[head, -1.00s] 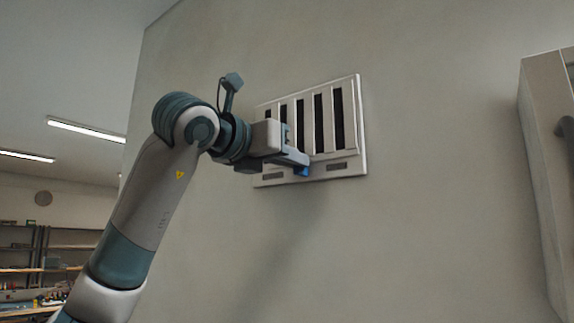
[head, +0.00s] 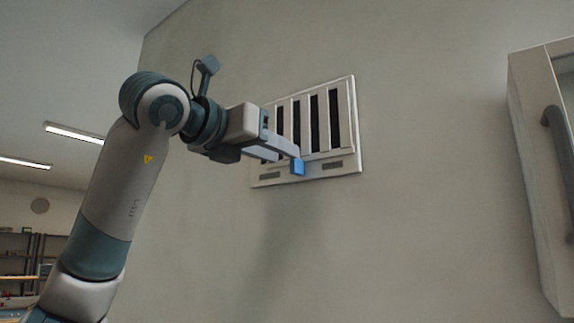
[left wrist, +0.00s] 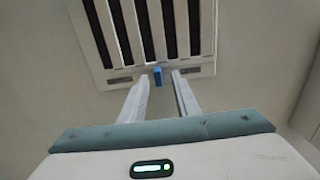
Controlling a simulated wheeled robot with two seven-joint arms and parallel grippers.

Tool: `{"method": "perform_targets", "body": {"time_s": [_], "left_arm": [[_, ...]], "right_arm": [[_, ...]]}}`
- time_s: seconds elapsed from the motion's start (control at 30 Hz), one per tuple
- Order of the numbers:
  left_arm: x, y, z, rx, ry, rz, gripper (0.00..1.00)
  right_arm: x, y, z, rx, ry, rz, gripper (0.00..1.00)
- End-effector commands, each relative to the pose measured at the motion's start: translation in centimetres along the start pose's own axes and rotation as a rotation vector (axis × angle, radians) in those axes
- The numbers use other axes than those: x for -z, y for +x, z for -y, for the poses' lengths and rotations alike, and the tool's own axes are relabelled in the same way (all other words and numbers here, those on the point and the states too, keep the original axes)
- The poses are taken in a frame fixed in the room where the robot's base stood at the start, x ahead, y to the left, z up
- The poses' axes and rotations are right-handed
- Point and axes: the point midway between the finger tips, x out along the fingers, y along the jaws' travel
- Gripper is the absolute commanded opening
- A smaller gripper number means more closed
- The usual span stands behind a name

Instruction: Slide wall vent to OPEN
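The wall vent (head: 345,150) is a pale framed grille with upright slats and dark gaps between them. Its blue slider knob (head: 297,166) sits at the lower edge, roughly midway between two small dark label plates, whose text I cannot read. My left gripper (head: 285,155) is in front of the vent's lower left part, with one finger overlapping the knob in the head view. In the left wrist view, the fingers (left wrist: 160,79) are apart, and the knob (left wrist: 157,76) shows in the gap just beyond their tips, not gripped. My right gripper is not in view.
A pale wall cabinet (head: 530,150) with a dark handle (head: 557,145) stands out at the right. The wall between vent and cabinet is clear. Shelves (head: 25,250) stand far back at the left.

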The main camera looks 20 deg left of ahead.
Motion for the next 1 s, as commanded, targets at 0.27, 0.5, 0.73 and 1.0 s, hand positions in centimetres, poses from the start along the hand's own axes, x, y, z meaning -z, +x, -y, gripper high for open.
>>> {"method": "perform_targets", "body": {"time_s": [0.27, 0.5, 0.73, 1.0], "left_arm": [[0.4, -5.9, 0.1, -0.001, 0.002, 0.004, 0.29], [0.3, -10.3, 0.1, -0.001, 0.002, 0.003, 0.29], [0.1, -12.4, 0.2, 0.001, 0.003, 0.0, 0.29], [0.0, -12.8, 0.2, 0.001, 0.002, 0.0, 0.29]], "right_arm": [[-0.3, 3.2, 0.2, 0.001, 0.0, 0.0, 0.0], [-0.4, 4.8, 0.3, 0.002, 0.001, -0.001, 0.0], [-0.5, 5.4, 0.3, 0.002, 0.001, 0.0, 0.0], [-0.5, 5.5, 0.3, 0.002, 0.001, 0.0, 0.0]]}}
